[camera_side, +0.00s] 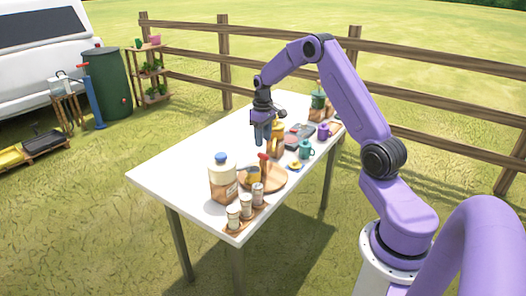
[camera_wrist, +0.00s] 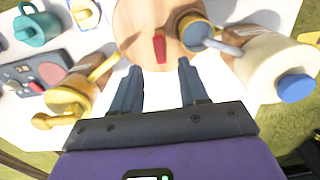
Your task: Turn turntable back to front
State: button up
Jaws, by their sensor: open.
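The turntable (camera_side: 270,183) is a round wooden disc on the white table, toward its near end. A red handle (camera_side: 264,163) stands up from it, and a yellow mug (camera_side: 253,175) sits at its left side. In the wrist view the turntable (camera_wrist: 135,25) is at the top centre, with the red handle (camera_wrist: 159,49) near its edge facing my gripper. The mug (camera_wrist: 194,28) shows there with a grey-blue inside. My gripper (camera_wrist: 156,75) is open and empty, its two fingertips apart just short of the turntable's edge. In the side view my gripper (camera_side: 262,138) hangs above the table behind the turntable.
A cream bottle with a blue cap (camera_side: 222,178) stands left of the turntable, and several small jars (camera_side: 245,205) stand in front. A yellow watering can (camera_wrist: 68,100) is close to my left finger. The table's left-back area (camera_side: 205,140) is clear.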

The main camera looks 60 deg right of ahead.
aim_at(263, 154)
notch_tip(263, 154, down, 6)
dwell(0.4)
grip_shut()
